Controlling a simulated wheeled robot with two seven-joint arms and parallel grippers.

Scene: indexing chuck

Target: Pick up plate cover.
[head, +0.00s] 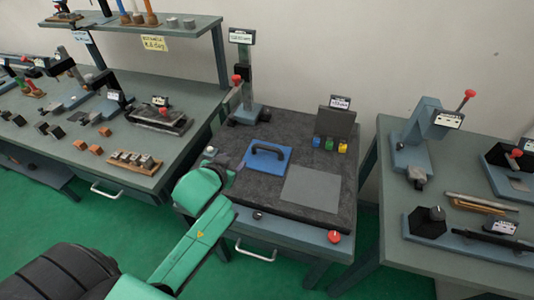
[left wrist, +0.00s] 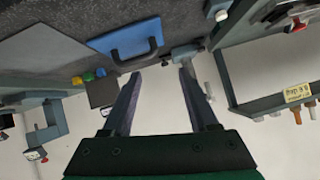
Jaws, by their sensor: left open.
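The plate cover looks to be the blue plate (head: 279,167) with a dark arched handle (head: 268,149), lying flat on the dark speckled top of the middle table. In the left wrist view the blue plate (left wrist: 142,36) shows above my fingers. My left gripper (left wrist: 160,73) is open, with nothing between its fingers. In the head view my left gripper (head: 230,166) is just left of the blue plate and apart from the handle; the green wrist partly hides it. My right gripper is not in view.
A grey flat plate (head: 312,189) lies right of the blue plate. Blue, green and yellow blocks (head: 329,144) stand before a dark upright panel (head: 335,122). A post with a red knob (head: 237,79) rises behind. A red button (head: 334,237) is at the front edge.

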